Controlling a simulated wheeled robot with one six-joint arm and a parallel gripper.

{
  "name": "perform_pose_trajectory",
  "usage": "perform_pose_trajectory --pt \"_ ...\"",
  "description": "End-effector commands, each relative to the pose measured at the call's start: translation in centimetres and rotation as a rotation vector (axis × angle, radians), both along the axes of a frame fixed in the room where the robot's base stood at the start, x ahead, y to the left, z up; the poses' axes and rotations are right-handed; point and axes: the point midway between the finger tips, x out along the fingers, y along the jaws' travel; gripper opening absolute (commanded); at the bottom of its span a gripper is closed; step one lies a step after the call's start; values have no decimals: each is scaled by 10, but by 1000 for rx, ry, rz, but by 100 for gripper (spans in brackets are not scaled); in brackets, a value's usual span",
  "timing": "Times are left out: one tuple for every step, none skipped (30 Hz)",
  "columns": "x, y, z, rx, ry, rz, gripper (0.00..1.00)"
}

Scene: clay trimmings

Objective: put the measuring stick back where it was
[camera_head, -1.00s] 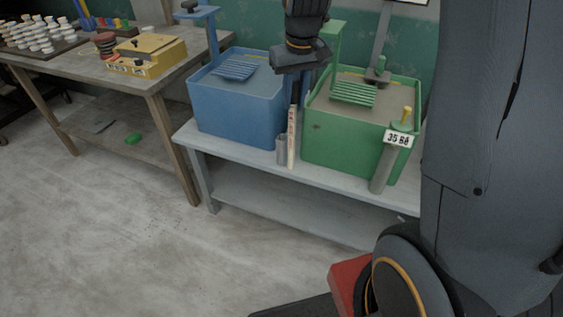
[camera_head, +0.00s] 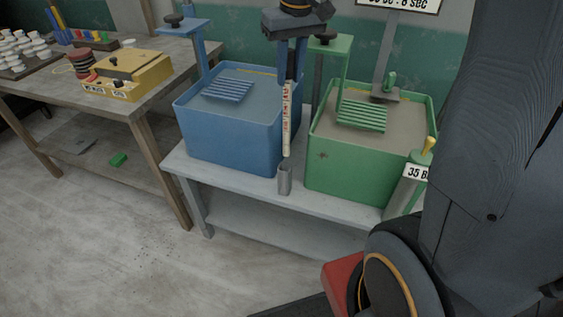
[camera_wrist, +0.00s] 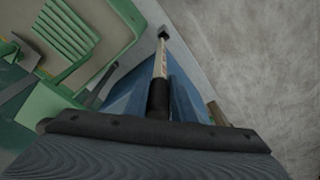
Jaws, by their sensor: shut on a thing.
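The measuring stick (camera_head: 287,125) is a thin pale rod with red marks and a dark upper part. My gripper (camera_head: 291,68) is shut on that upper part, and the stick hangs nearly upright in front of the gap between the blue and green tubs. A small grey tube holder (camera_head: 285,181) stands on the front edge of the grey bench. The stick's lower end appears just above the holder's mouth in the head view. In the wrist view the stick (camera_wrist: 160,62) points away toward the holder (camera_wrist: 164,33); whether its tip touches is unclear.
The blue tub (camera_head: 228,140) is close on the left and the green tub (camera_head: 345,174) on the right, both on the grey bench (camera_head: 235,187). A wooden table with a yellow box (camera_head: 130,72) is further left.

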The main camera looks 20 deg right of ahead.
Motion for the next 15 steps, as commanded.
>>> perform_pose_trajectory --pt "-2 2 -9 0 6 4 0" --pt "-2 4 -16 0 7 7 0" --pt "-2 6 -25 0 8 10 0" --pt "-2 7 -33 1 9 13 0" --pt "-3 8 -40 1 8 14 0" --pt "-3 9 -50 0 9 16 0" --pt "-3 10 -57 1 9 18 0" --pt "-3 10 -65 1 9 18 0" --pt "-3 10 -74 1 8 18 0" --pt "-3 10 -82 1 8 18 0" --pt "-3 10 -89 1 9 18 0" --pt "-3 10 -98 0 9 17 0" --pt "-2 10 -103 0 6 17 0" --pt "-2 10 -108 0 7 17 0" --pt "-2 10 -114 0 5 17 0"
